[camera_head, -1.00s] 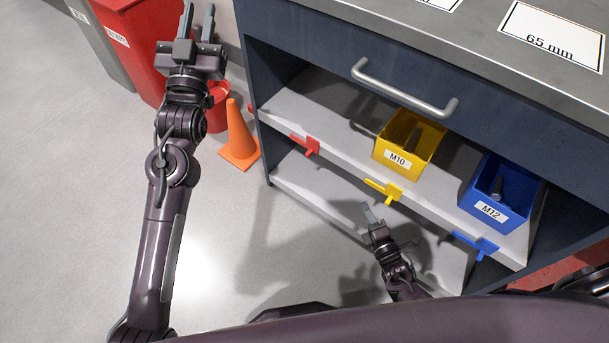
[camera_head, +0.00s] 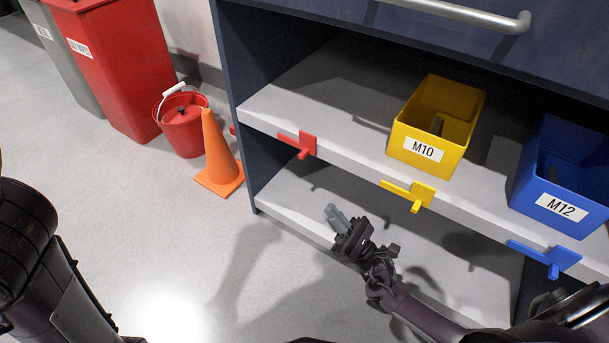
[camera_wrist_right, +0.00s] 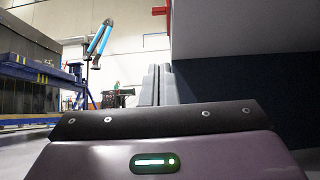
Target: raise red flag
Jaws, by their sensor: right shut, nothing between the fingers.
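The red flag (camera_head: 299,144) is a small plate with a peg on the front edge of the upper shelf, at its left end. It lies flat along the edge, pointing left. My right gripper (camera_head: 337,219) is shut and empty, below and to the right of the red flag and apart from it. In the right wrist view its fingers (camera_wrist_right: 159,85) lie together, and a small red piece (camera_wrist_right: 160,10), perhaps the flag, shows at the top. My left arm shows at the left edge of the head view; its gripper is out of frame.
A yellow flag (camera_head: 410,194) and a blue flag (camera_head: 546,256) sit farther right along the shelf edge (camera_head: 350,160). A yellow M10 bin (camera_head: 430,125) and blue M12 bin (camera_head: 563,185) stand above. An orange cone (camera_head: 219,155) and red bucket (camera_head: 182,125) stand left of the cabinet.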

